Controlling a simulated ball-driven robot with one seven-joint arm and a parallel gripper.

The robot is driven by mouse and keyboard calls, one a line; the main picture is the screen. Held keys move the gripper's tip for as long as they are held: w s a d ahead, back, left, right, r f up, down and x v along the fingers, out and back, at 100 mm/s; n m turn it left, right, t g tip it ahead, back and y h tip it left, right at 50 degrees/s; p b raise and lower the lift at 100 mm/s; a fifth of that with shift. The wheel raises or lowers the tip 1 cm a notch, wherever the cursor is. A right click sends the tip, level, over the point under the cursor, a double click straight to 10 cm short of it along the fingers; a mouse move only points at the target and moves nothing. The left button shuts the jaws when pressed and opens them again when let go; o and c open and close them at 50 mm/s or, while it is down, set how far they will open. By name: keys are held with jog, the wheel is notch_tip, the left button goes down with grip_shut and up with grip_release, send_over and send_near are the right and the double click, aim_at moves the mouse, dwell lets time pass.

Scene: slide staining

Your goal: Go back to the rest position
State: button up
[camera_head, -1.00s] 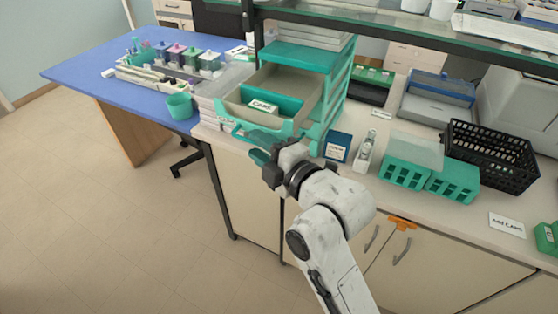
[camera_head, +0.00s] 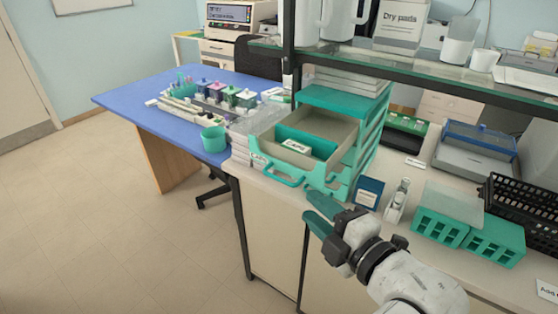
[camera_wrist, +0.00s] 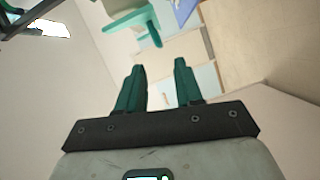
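My gripper (camera_head: 315,211) has two green fingers and is in front of the bench's front edge, below and in front of the open drawer. Its fingers are apart with nothing between them; this also shows in the wrist view (camera_wrist: 160,72). The teal drawer unit (camera_head: 347,97) stands on the bench with one drawer (camera_head: 318,128) pulled out. A green bin with a white box labelled "CAPS" (camera_head: 296,146) sits in that drawer. My gripper looks apart from the drawer handle (camera_head: 276,174).
A blue box (camera_head: 369,193), a small clear-white item (camera_head: 397,200), green racks (camera_head: 468,235) and a black basket (camera_head: 525,205) stand on the bench to the right. A blue table (camera_head: 140,105) with staining jars is at the left. A shelf (camera_head: 460,77) runs above. The floor at left is clear.

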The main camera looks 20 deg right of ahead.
jog(key=s+d+f+m+g+h, duration=0.1)
jog(key=s+d+f+m+g, duration=0.2)
jog(key=f, duration=0.5)
jog(key=s+d+f+m+g+h, duration=0.1)
jog(key=s+f+m+g, duration=0.35)
jog(key=f, duration=0.45)
jog(key=s+d+f+m+g+h, duration=0.1)
jog(key=s+d+f+m+g, duration=0.1)
jog(key=s+f+m+g, duration=0.2)
jog(key=s+d+f+m+g+h, duration=0.1)
jog(key=s+f+m+g, duration=0.3)
jog(key=s, duration=0.9)
notch_tip(320, 180, down, 4)
jog(key=d+m, duration=0.1)
jog(key=m, duration=0.2)
jog(key=shift+s+d+m, duration=0.2)
jog(key=shift+m, duration=0.15)
